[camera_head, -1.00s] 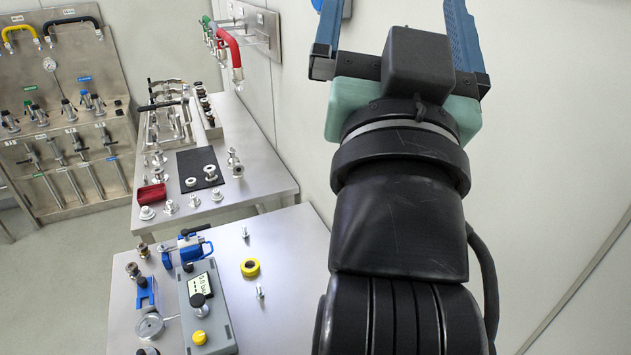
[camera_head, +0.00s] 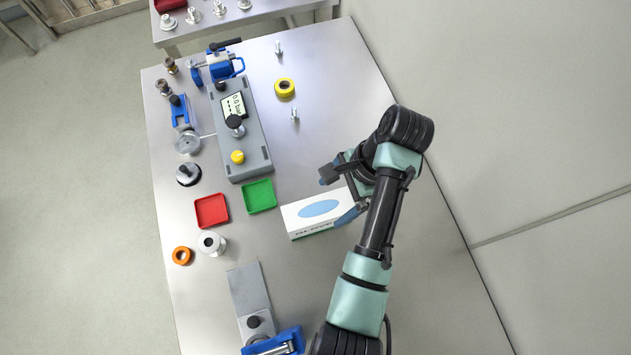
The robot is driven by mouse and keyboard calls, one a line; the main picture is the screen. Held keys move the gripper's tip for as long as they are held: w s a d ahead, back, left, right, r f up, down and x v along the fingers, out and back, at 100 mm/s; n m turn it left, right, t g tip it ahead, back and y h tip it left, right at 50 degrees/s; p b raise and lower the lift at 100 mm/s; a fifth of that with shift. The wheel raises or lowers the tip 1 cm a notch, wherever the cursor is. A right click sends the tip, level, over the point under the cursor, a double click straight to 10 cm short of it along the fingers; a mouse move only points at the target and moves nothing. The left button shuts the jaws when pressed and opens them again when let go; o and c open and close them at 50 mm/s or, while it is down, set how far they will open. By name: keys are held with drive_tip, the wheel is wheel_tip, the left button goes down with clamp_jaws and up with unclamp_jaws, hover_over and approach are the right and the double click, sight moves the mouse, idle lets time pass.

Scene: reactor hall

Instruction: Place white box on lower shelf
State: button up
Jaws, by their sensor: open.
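The white box (camera_head: 300,219), with a blue oval on top, lies on the near steel table (camera_head: 370,75), right of the green tray. My gripper (camera_head: 339,194) is over the right end of the box, with one finger beyond its far side and the other by its near right corner. The jaws are open. Part of the box's right end is hidden by the gripper, and I cannot tell whether the fingers touch it. No lower shelf can be made out in this view.
Left of the box are a green tray (camera_head: 260,196), a red tray (camera_head: 211,210) and a grey device with a display (camera_head: 247,150). A yellow ring (camera_head: 284,87) and small metal fittings stand farther back. A second table (camera_head: 235,17) is at the top. The table's right side is mostly bare.

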sight(325, 208)
drive_tip(key=b+x, duration=0.3)
drive_tip(key=x, duration=0.3)
drive_tip(key=shift+f+b, duration=0.2)
drive_tip(key=shift+b, duration=0.15)
drive_tip(key=shift+a+f+p, duration=0.35)
drive_tip(key=shift+f, duration=0.2)
drive_tip(key=shift+p+x, duration=0.3)
drive_tip(key=shift+x, duration=1.75)
drive_tip(key=shift+w+d+f, duration=0.1)
drive_tip(key=shift+f, duration=0.05)
clamp_jaws()
